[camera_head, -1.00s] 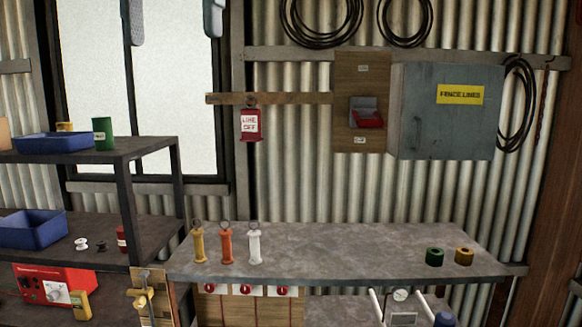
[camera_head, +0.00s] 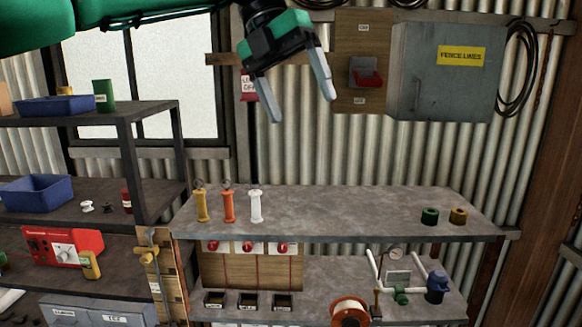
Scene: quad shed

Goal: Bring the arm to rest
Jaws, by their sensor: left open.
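My left gripper (camera_head: 302,108) comes in from the upper left on my green arm. Its two grey fingers point down and are spread apart, with nothing between them. It hangs in front of the corrugated wall, well above the bench top, and partly covers the red "line off" tag (camera_head: 247,88) and the wooden rail. My right gripper does not show.
A grey bench (camera_head: 340,212) holds yellow, orange and white handles (camera_head: 256,206) and two rings (camera_head: 430,215). A red lever switch (camera_head: 366,74) and a grey "fence lines" box (camera_head: 440,70) are on the wall. A dark shelf (camera_head: 150,105) stands left.

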